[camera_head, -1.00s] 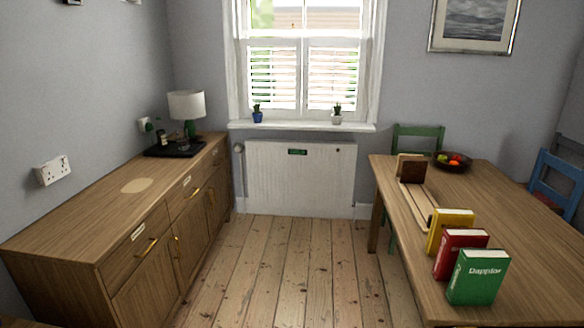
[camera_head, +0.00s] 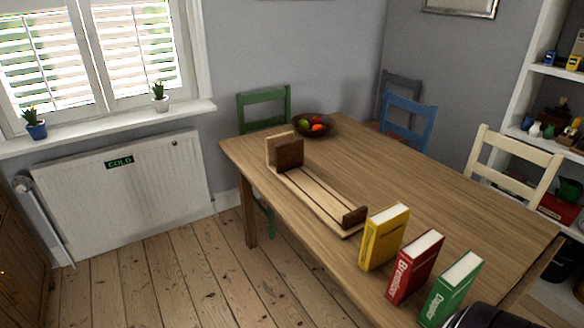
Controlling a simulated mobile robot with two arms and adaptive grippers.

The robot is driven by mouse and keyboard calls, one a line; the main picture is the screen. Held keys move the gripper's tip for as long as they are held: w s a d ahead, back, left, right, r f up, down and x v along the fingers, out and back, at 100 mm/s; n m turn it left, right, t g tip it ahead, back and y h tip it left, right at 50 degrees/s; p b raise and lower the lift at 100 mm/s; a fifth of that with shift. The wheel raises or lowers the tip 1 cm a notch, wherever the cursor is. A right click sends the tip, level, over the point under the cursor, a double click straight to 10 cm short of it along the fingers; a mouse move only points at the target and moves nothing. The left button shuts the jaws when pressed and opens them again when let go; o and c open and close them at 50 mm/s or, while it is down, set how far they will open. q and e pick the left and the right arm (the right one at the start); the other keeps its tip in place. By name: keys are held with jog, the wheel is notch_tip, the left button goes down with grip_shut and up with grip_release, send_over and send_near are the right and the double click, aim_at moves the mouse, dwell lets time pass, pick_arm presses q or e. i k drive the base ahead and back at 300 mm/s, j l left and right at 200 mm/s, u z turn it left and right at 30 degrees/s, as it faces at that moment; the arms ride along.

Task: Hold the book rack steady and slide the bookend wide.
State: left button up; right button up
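The wooden book rack (camera_head: 318,196) lies on the near left part of the dining table (camera_head: 400,180). Its far end has a pale upright and a dark brown upright block (camera_head: 289,153) close together. A low dark brown bookend (camera_head: 354,217) stands at its near end. The rack bed is empty, with lengthwise slots. A yellow book (camera_head: 384,238), a red book (camera_head: 414,268) and a green book (camera_head: 452,290) stand upright in a row just nearer than the rack. Neither gripper's fingers show. A dark rounded part at the bottom right edge is mine.
A fruit bowl (camera_head: 314,126) sits on the table's far end. A green chair (camera_head: 264,106), a blue chair (camera_head: 407,117) and a cream chair (camera_head: 507,165) stand around the table. Shelves line the right wall. The table right of the rack is clear.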

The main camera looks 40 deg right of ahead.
aim_at(290, 155)
jog(key=i+z, duration=0.4)
jog(key=i+j+z, duration=0.1)
jog(key=i+z, duration=0.3)
jog(key=i+j+z, duration=0.2)
jog(key=z, duration=0.2)
jog(key=i+j+z, duration=0.45)
jog(key=k+l, duration=0.05)
jog(key=l, duration=0.05)
